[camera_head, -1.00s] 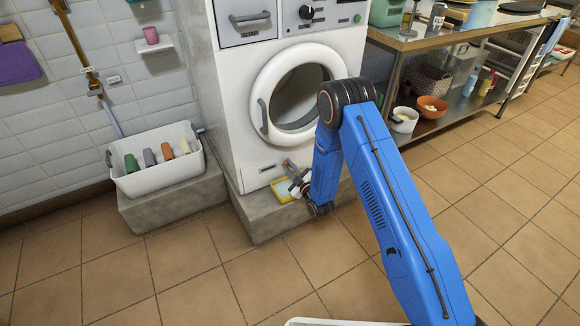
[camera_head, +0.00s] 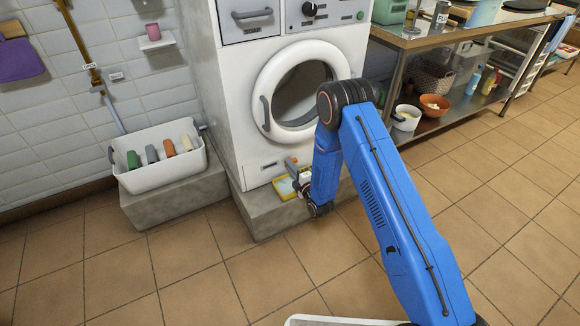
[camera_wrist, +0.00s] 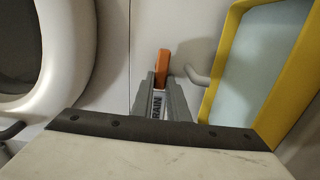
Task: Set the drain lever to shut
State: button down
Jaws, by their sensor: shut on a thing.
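The drain lever has an orange handle (camera_wrist: 163,66), seen in the wrist view against the white front of the washing machine (camera_head: 232,120). My gripper (camera_wrist: 162,88) is shut on it, with the orange end showing beyond the two grey fingertips. A label reading "RAIN", its first letter hidden, shows between the fingers. In the head view my gripper (camera_head: 293,168) is low at the machine's front, beside my blue forearm, and the lever cannot be made out there. Which setting the lever is in cannot be told.
A yellow-framed thing (camera_wrist: 222,75) with a pale inside stands close right of the fingers; it also shows on the concrete plinth (camera_head: 262,222). The round door (camera_head: 262,82) is above. A white bin (camera_head: 150,182) with several coloured items stands left. Tiled floor in front is clear.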

jog(key=shift+f+n, duration=0.15)
jog(key=shift+n, duration=0.15)
dwell(0.4)
jog(key=c, duration=1.7)
grip_release()
jog(key=v, duration=1.7)
jog(key=shift+s+d, duration=0.2)
